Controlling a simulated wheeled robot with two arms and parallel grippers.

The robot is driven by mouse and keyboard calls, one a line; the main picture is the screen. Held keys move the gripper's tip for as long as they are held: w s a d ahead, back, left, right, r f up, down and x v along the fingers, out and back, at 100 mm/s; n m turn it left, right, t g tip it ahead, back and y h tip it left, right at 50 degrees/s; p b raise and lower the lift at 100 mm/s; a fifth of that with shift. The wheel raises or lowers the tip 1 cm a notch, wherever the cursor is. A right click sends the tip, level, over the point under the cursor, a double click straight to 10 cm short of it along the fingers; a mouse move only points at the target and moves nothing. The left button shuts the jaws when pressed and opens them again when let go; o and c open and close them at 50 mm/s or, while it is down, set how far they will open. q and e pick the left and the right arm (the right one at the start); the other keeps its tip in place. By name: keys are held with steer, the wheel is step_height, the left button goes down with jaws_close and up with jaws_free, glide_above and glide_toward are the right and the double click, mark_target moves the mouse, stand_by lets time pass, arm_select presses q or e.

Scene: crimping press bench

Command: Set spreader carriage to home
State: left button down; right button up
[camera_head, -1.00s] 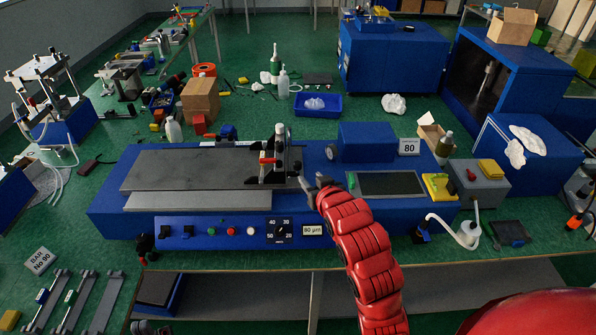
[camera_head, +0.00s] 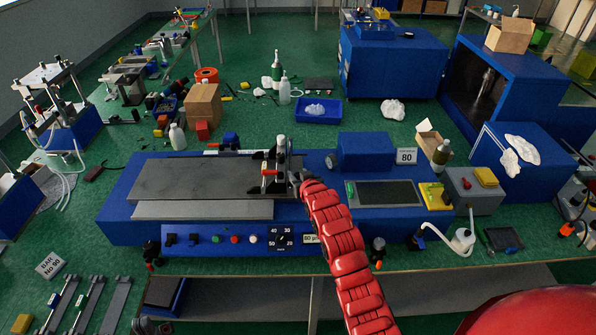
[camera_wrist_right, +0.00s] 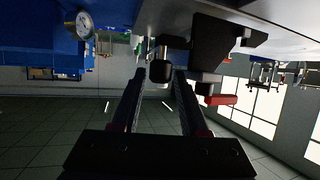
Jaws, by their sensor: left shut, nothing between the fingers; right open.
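The spreader carriage (camera_head: 280,163), an upright black and metal assembly with a red lever, stands at the right end of the dark bed plate (camera_head: 200,178) on the blue coating machine. My right gripper (camera_head: 297,179) is beside its right side. In the right wrist view, the two fingers (camera_wrist_right: 160,78) are apart, with a dark knob (camera_wrist_right: 160,70) of the carriage at or just beyond their tips; contact is unclear. The carriage's red lever (camera_wrist_right: 221,100) lies right of them. My left gripper (camera_head: 146,326) shows only as a small dark shape at the bottom edge, away from the carriage.
A blue motor box (camera_head: 365,151) and a dark screen (camera_head: 387,193) are right of the carriage. The front panel has a dial (camera_head: 282,237) and buttons. A cardboard box (camera_head: 204,104) and bottles stand behind. The bed plate left of the carriage is clear.

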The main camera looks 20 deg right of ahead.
steer(key=shift+w+f, duration=0.2)
steer(key=shift+w, duration=0.25)
steer(key=shift+c, duration=0.3)
jaws_close()
stand_by(0.9)
